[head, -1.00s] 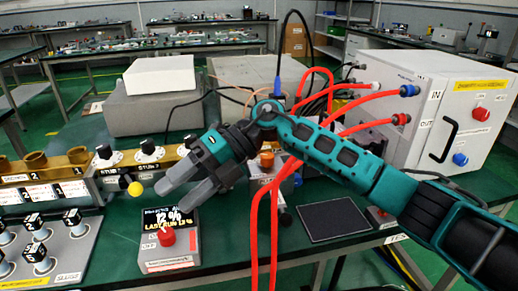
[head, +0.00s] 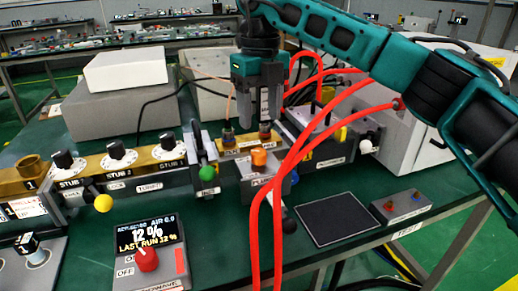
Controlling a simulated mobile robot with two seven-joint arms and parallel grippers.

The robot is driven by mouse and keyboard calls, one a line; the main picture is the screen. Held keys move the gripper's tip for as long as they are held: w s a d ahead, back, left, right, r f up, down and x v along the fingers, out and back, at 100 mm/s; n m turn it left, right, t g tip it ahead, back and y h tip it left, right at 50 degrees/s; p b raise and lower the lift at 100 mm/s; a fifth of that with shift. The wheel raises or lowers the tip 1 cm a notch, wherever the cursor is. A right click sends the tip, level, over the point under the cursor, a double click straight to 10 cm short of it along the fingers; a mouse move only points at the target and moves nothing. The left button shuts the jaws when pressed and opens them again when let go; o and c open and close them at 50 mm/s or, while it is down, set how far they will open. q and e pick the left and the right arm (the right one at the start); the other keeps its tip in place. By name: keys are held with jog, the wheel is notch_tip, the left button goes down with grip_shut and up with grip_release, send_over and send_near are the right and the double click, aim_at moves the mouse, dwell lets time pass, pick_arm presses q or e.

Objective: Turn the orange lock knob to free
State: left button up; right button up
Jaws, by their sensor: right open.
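The orange lock knob (head: 259,157) stands upright on a small grey block in the middle of the bench, just below the brass waveguide section. My right gripper (head: 256,127) points down above and just behind the knob, its two grey fingers apart, with the fingertips close to the brass section. No contact with the orange knob shows. Any markings around the knob's base are too small to read. My left gripper is out of view.
Red hoses (head: 273,190) loop down just right of the knob. A meter box with a red knob (head: 147,259) sits at front left. Green (head: 207,173) and yellow (head: 103,203) ball handles stand left.

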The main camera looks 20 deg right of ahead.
aim_at(260, 152)
notch_tip(260, 152, down, 8)
jog(key=shift+f+b, duration=0.15)
jog(key=shift+b, duration=0.5)
jog(key=c, duration=1)
